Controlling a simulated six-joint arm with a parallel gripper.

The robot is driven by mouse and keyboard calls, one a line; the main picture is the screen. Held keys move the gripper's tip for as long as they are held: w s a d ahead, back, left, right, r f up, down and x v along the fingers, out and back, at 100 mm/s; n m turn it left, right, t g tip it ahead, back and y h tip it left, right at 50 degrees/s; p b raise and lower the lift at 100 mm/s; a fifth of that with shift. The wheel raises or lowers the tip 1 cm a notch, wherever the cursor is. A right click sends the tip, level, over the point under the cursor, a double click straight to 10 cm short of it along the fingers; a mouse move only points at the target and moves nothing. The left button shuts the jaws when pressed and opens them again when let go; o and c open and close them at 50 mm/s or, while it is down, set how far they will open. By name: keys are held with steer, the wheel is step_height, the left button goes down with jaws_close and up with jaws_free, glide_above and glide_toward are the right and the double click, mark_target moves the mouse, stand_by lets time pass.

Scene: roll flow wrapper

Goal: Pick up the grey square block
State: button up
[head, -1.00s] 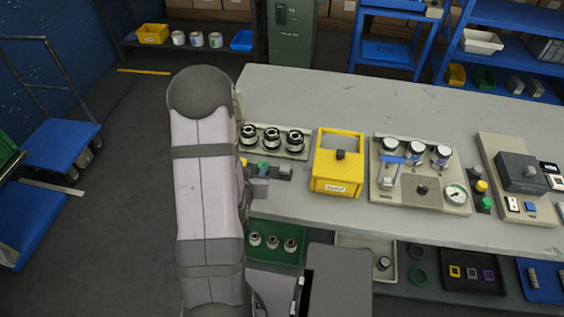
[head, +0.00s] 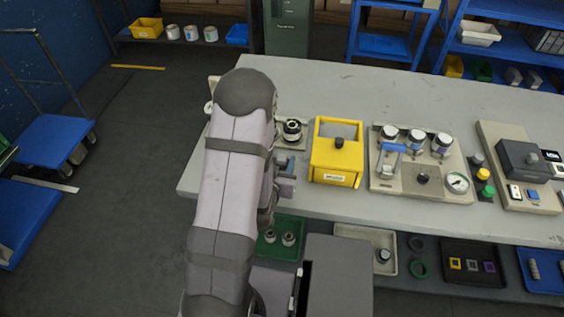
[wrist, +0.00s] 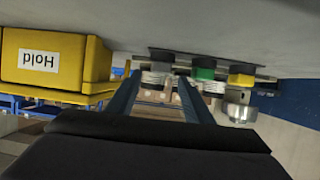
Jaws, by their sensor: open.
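A small grey square block (head: 472,266) lies between a yellow one (head: 456,264) and a purple one (head: 488,267) in a black tray (head: 458,284) on the lower shelf at the right. They look like small square frames. My gripper (head: 288,178) is partly hidden by my arm, at the bench's front edge left of the yellow box, far left of the block. In the wrist view my gripper (wrist: 158,85) shows two dark blue fingers spread apart with nothing held between them. The grey square block does not show in the wrist view.
The yellow box (head: 336,160) stands right of my gripper; it also shows in the wrist view (wrist: 45,62). Black, green (wrist: 203,72) and yellow buttons lie close beyond the fingers. The bench overhangs the shelf, which holds green (head: 288,251) and beige (head: 347,231) trays.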

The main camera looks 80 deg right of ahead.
mark_target(282, 156)
steer(key=shift+d, duration=0.1)
steer(key=shift+p+x, duration=0.95)
steer(key=shift+x, duration=1.6)
steer(key=shift+f, duration=0.2)
steer(key=c, duration=1.1)
